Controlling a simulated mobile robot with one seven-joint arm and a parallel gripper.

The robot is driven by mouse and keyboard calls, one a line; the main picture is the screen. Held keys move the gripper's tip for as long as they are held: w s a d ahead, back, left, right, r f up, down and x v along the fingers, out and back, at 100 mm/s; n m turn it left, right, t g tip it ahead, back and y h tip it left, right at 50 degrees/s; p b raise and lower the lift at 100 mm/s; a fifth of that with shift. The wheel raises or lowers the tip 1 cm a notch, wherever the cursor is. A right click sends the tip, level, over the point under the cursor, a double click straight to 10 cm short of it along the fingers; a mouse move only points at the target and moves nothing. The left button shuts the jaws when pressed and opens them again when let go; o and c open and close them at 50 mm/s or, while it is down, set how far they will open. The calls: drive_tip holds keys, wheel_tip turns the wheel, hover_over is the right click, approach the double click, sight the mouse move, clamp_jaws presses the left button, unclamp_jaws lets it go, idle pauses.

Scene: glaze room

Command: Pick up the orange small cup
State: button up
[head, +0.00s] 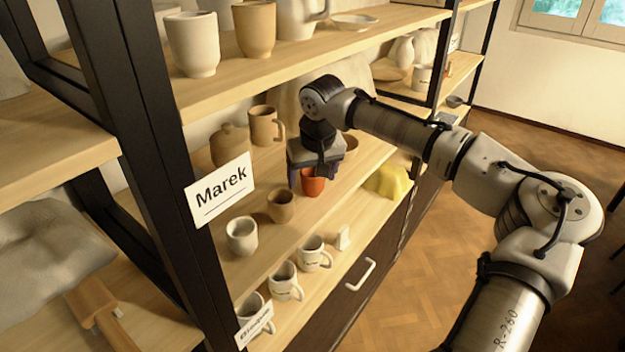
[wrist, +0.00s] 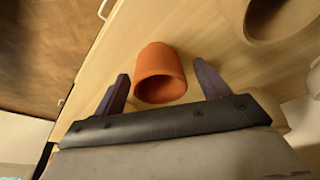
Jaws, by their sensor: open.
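The orange small cup (head: 312,184) stands on the middle wooden shelf in the head view, partly hidden by my gripper (head: 309,178) just above it. In the wrist view the orange cup (wrist: 160,76) shows with its dark opening toward the camera. My gripper (wrist: 162,86) is open there, with one dark finger on each side of the cup. A gap shows between each finger and the cup. I cannot tell how far down the fingers reach along it.
On the same shelf (head: 245,272) stand a brown cup (head: 280,206), a white cup (head: 242,236), a lidded brown jar (head: 229,146) and a brown mug (head: 263,127). A yellow cloth (head: 388,182) lies to the right. A black post (head: 150,130) with a "Marek" sign (head: 219,190) stands at left.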

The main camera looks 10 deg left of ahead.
drive_tip(key=shift+w+f, duration=0.1)
drive_tip(key=shift+f, duration=0.3)
drive_tip(key=c, duration=1.1)
drive_tip(key=shift+r, duration=0.15)
drive_tip(key=shift+c, duration=0.2)
